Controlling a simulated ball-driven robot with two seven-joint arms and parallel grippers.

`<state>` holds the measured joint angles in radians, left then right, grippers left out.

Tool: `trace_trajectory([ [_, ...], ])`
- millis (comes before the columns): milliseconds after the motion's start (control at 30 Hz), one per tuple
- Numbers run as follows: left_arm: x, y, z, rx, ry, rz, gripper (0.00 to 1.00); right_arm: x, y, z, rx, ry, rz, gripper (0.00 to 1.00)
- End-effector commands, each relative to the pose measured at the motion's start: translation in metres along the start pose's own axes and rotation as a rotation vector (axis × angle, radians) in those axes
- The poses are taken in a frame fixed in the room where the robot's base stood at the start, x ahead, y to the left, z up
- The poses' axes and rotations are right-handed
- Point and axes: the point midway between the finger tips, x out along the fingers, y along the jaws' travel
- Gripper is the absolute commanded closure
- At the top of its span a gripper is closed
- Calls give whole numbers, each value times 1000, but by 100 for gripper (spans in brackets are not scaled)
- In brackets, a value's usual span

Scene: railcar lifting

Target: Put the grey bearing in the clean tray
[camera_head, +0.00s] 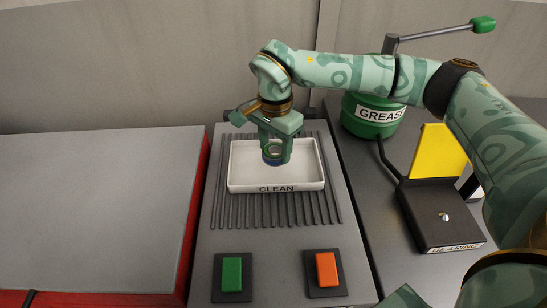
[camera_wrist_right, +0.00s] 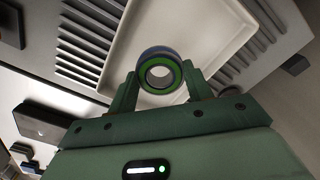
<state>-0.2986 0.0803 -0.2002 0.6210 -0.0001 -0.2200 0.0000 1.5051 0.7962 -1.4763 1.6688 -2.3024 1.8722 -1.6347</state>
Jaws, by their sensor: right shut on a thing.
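The clean tray (camera_head: 312,184) is a white shallow tray with a black CLEAN label on its front. It lies on a ribbed grey mat and fills much of the right wrist view (camera_wrist_right: 199,70). My right gripper (camera_head: 276,152) is over the middle of the tray, pointing down. It is shut on the bearing, a ring with an open bore (camera_wrist_right: 160,56), held between both fingertips. The ring shows a grey-blue outer rim and a green face. I cannot tell whether its underside touches the tray floor. My left gripper is not in view.
A dark stand labelled BEARING (camera_head: 432,222) with a yellow plate (camera_head: 439,152) stands at right. Behind it is a green GREASE pot (camera_head: 371,129) with a lever. A green button (camera_head: 232,273) and an orange button (camera_head: 326,269) sit in front. The left grey surface (camera_head: 95,210) is clear.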

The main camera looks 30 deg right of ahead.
Motion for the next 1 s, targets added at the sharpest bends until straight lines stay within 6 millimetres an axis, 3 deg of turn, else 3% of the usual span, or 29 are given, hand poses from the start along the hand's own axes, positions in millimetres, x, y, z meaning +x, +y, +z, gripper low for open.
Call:
trace_trajectory([
  [300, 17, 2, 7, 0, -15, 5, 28, 42, -5, -5, -1, -1, 2, 81],
  [633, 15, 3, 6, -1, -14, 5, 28, 41, -5, -5, -1, 1, -1, 81],
  [667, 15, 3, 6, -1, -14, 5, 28, 42, -5, -5, -1, 1, 0, 44],
  [733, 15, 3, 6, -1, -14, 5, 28, 42, -5, -5, -1, 1, 0, 28],
  [1000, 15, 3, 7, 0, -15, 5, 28, 41, -5, -5, -1, 1, 0, 28],
])
